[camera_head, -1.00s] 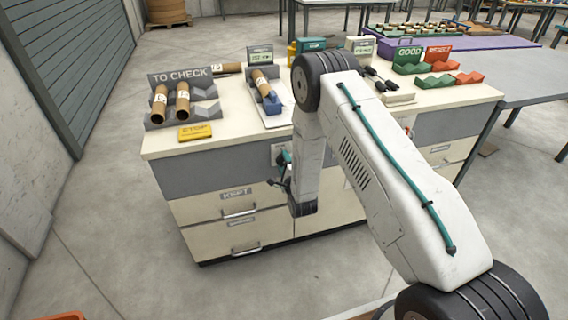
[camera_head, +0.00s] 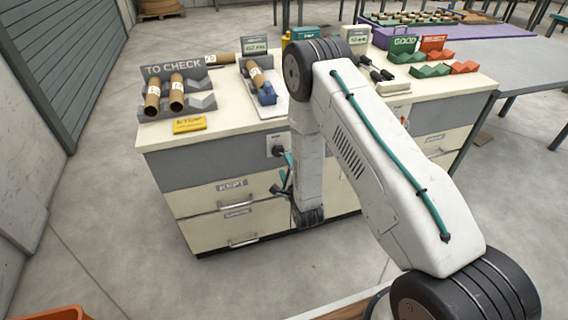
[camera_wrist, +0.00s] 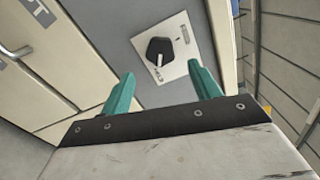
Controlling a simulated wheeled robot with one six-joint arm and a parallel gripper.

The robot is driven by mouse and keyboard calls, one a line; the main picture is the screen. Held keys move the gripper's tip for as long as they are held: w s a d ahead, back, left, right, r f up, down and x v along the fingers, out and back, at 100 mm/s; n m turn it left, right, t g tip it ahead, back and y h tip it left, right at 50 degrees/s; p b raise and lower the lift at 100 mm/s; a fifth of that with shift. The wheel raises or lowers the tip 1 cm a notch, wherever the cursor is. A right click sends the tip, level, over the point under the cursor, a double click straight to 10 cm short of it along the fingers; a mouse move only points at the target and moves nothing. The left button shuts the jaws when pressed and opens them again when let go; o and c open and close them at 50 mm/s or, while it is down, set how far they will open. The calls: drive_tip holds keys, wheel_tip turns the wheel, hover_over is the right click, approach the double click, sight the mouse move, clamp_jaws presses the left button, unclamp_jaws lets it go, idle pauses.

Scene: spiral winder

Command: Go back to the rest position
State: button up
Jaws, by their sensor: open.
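My gripper (camera_wrist: 165,88) shows in the wrist view as two teal fingers spread apart with nothing between them. Beyond the fingers is a black rotary knob (camera_wrist: 160,52) on a pale plate on the grey front of the bench. The fingers are apart from the knob as far as I can tell. In the head view my gripper (camera_head: 283,180) is small and dark teal, low in front of the bench (camera_head: 225,160), partly hidden by my arm. The knob plate (camera_head: 276,146) shows just above it.
On the bench stand a TO CHECK rack (camera_head: 200,102) with two brown tubes, a yellow STOP plate (camera_head: 189,124), a tube on a blue-ended stand (camera_head: 266,94), and green GOOD (camera_head: 404,48) and red REJECT (camera_head: 434,44) racks. Drawer handles (camera_head: 236,200) stick out of the front. Floor is clear at left.

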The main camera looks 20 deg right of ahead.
idle(0.4)
drive_tip(key=s+f+n+g, duration=0.7)
drive_tip(key=n+g, duration=0.2)
drive_tip(key=g, duration=0.2)
drive_tip(key=s+d+r+n+g, duration=0.1)
drive_tip(key=s+r+n, duration=0.3)
drive_tip(key=s+r, duration=0.7)
drive_tip(key=s+d+r+n+g, duration=0.1)
drive_tip(key=s+r+n+g, duration=0.2)
drive_tip(key=s+r, duration=0.8)
drive_tip(key=s+d+r+n+g, duration=0.1)
drive_tip(key=s+r+n, duration=0.3)
drive_tip(key=s+r, duration=0.8)
drive_tip(key=shift+d+r+n+g, duration=0.2)
drive_tip(key=shift+r+n+g, duration=0.15)
drive_tip(key=shift+r, duration=4.9)
